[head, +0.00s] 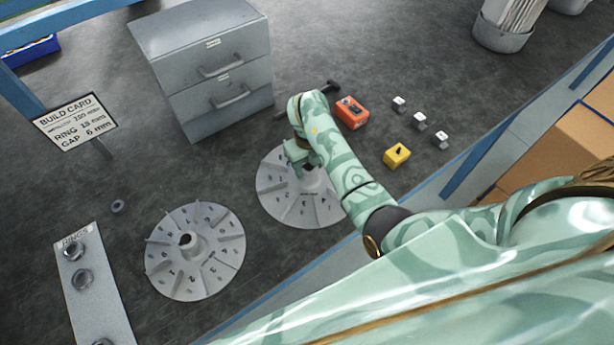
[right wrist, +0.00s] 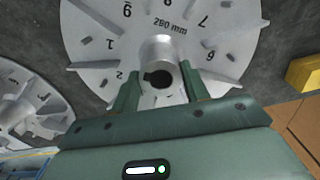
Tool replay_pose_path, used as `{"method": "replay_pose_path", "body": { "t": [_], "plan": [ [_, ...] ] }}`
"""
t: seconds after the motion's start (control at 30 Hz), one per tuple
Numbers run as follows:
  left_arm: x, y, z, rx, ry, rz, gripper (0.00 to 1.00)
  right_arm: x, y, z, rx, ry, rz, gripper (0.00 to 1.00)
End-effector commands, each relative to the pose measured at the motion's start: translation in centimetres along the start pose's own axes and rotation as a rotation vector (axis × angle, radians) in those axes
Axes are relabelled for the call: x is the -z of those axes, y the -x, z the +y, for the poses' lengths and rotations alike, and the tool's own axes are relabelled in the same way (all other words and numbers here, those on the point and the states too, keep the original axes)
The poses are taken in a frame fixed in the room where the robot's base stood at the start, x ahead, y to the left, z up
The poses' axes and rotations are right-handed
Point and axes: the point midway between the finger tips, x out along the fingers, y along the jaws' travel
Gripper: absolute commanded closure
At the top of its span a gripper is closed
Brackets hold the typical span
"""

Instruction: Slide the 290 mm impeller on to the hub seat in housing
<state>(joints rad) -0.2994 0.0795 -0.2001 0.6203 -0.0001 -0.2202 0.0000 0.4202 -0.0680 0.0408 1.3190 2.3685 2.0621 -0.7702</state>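A grey bladed impeller (head: 277,187) lies flat on the dark bench under my right gripper (head: 308,166). In the right wrist view this impeller (right wrist: 215,25) carries a size mark that reads like 280 or 290 mm; the middle digit is unclear. My right gripper (right wrist: 160,75) has its fingers apart, one on each side of the raised hub (right wrist: 158,52), with what looks like a narrow gap. A second impeller (head: 218,246) lies to the left in the head view; its size mark is unreadable. I cannot make out a housing. My left gripper is not in view.
A build card (head: 75,122) stands at the left. A rings tray (head: 105,290) holds several rings; a loose ring (head: 118,206) lies nearby. A grey drawer cabinet (head: 205,60) stands behind. An orange box (head: 351,113), a yellow block (head: 397,156) and small white blocks lie right of my arm.

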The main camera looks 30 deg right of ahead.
Motion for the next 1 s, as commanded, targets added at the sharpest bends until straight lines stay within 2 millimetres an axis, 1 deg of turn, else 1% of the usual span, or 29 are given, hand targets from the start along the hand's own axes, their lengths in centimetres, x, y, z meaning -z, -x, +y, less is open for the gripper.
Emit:
{"method": "replay_pose_path", "body": {
  "t": [0.27, 1.0],
  "plan": [
    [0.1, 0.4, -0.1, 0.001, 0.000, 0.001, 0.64, -0.1, 0.6, -0.1, 0.002, 0.000, -0.004, 0.79],
    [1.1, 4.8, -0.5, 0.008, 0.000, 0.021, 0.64, -0.1, 5.6, 0.0, 0.001, 0.000, -0.003, 0.79]
  ]
}}
